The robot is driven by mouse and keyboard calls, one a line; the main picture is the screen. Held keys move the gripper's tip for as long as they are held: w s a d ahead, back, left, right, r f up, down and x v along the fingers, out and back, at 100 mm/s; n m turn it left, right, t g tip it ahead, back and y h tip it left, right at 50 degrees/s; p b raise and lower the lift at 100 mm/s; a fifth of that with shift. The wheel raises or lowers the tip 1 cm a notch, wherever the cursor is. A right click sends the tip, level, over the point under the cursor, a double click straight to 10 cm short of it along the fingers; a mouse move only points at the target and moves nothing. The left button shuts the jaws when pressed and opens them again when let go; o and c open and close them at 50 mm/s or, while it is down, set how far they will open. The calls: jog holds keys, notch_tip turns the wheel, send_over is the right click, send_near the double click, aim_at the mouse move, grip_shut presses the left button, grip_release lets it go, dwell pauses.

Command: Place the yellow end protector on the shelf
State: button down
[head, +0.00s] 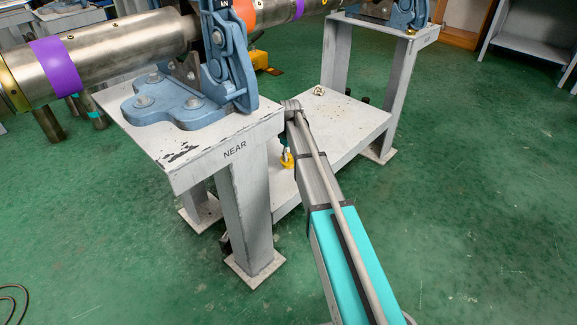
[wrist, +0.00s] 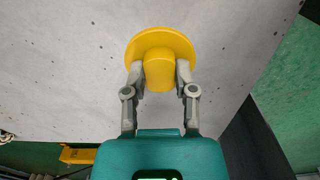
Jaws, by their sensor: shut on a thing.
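The yellow end protector (wrist: 160,42) is a round flanged cap with a stub. My gripper (wrist: 159,75) is shut on its stub, one finger on each side. In the head view the protector (head: 287,161) shows small beneath my arm, partly hidden, just behind the corner of the table marked NEAR. The shelf (head: 345,122) is the low, pale grey plate between the stand legs. In the wrist view the shelf surface (wrist: 60,70) fills the background behind the protector. I cannot tell whether the protector touches it.
The NEAR table (head: 235,128) carries a blue vise (head: 228,65) and stands left of my arm. A steel pipe (head: 110,55) with purple bands and a yellow end rests above. A small fitting (head: 319,91) lies toward the back of the shelf, whose middle is clear.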

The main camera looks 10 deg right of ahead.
aim_at(289, 162)
jog(key=shift+f, duration=0.1)
dwell(0.3)
jog(key=shift+f+b, duration=1.8)
jog(key=shift+b, duration=0.1)
jog(key=shift+f, duration=0.15)
jog(key=shift+c, duration=2.1)
grip_release()
jog(key=shift+r, duration=0.25)
notch_tip(289, 162, up, 12)
jog(key=p, duration=1.2)
